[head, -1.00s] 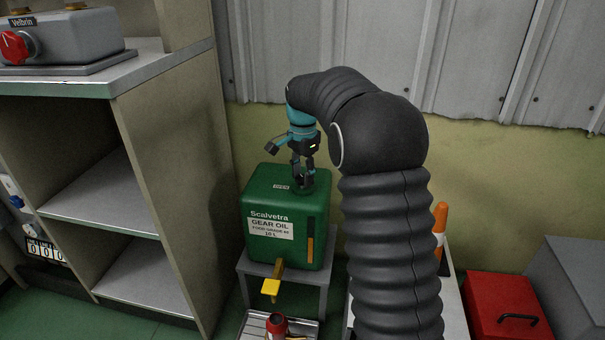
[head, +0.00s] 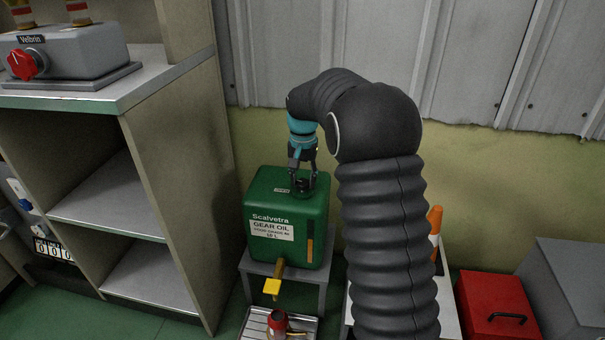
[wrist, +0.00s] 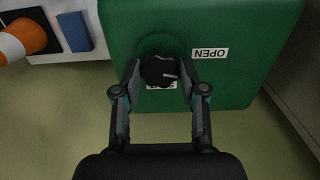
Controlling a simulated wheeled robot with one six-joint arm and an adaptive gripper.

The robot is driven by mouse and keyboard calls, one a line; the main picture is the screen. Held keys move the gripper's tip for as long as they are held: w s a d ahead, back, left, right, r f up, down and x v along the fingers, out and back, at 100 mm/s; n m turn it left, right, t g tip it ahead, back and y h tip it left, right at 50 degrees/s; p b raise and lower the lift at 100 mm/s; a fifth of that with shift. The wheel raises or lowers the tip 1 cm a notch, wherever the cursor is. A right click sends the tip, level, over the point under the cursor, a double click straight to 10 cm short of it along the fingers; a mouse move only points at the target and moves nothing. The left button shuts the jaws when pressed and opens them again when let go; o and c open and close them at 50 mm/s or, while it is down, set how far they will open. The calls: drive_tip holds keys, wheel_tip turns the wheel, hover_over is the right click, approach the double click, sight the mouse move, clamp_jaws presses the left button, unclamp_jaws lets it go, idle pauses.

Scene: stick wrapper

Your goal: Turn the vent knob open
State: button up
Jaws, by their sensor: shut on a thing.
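The green gear oil container (head: 262,205) stands on a small grey stand. In the wrist view its green top (wrist: 235,75) carries a black vent knob (wrist: 158,70) with a pale pointer mark. A white OPEN label (wrist: 209,54) lies to the right of the knob. A second label below the knob is partly hidden by it. My gripper (wrist: 160,80) reaches down from above, its two fingers shut on the knob from both sides. In the head view my gripper (head: 302,182) is at the container's top, and the knob is mostly hidden between the fingers.
A yellow-handled tap (head: 272,287) sticks out at the container's front, above a metal tray with a red can (head: 279,321). Shelving (head: 165,150) stands close on the left. An orange cone (head: 435,222) and a red toolbox (head: 497,305) are on the right.

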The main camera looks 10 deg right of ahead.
sight(303, 182)
drive_tip(key=shift+n+p, duration=0.45)
drive_tip(key=shift+n, duration=0.75)
drive_tip(key=o, duration=1.1)
drive_tip(key=shift+o, duration=0.2)
wheel_tip(303, 182, up, 12)
